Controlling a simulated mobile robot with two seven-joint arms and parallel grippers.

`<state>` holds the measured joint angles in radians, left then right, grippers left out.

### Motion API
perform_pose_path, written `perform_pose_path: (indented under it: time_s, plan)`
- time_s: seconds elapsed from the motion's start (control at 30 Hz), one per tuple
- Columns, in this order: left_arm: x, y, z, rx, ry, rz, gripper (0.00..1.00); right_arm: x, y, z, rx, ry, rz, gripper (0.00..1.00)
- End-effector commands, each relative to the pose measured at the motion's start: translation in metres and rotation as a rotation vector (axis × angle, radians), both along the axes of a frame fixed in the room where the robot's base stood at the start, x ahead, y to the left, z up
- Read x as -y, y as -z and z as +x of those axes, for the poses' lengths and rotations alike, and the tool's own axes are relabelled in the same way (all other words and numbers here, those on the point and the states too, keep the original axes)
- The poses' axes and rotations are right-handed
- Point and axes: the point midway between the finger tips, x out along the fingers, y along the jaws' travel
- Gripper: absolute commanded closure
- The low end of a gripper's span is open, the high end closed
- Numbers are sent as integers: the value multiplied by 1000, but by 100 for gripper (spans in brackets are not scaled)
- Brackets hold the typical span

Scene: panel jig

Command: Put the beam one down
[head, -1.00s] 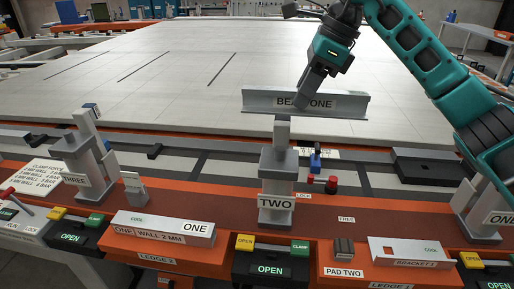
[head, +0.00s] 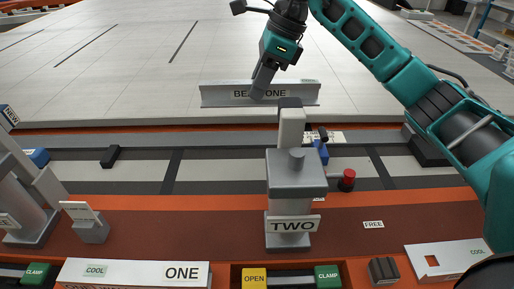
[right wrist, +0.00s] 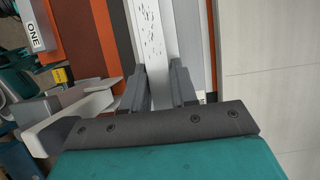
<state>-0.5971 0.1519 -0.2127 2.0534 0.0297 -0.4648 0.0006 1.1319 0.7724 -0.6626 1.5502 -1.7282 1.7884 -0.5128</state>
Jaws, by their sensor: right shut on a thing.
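Beam one (head: 222,95) is a grey channel-like bar with a "BEAM ONE" label. It lies level across the head view, over the near part of the pale panel and behind post TWO. My right gripper (head: 260,88) is shut on the beam near its middle, from above. The head view does not show clearly whether the beam touches anything beneath. In the right wrist view a pale strip, apparently the beam (right wrist: 158,40), runs between the two dark fingers (right wrist: 164,88). Post TWO (head: 296,175) stands upright nearer to me. My left gripper is not in view.
The large pale panel (head: 120,75) fills the back. A blue part (head: 320,152) and a red knob (head: 347,176) sit right of post TWO. Another post (head: 28,228) stands at left. Wall ONE (head: 135,273) and a bracket plate (head: 440,260) lie in front.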

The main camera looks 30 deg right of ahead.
Motion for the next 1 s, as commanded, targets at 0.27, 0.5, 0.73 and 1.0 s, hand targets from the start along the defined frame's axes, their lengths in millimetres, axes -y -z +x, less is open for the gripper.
perform_pose_path:
  time_s: [0.27, 0.5, 0.73, 1.0]
  plan:
    - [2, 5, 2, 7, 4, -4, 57, 0, 77, -1, -1, 1, 2, 100]
    - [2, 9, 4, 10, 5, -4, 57, 0, 111, 0, 3, 0, 3, 100]
    - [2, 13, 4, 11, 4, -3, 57, 0, 130, 0, 0, 0, 1, 100]
    - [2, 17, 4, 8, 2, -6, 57, 0, 158, 0, 4, 0, 1, 100]
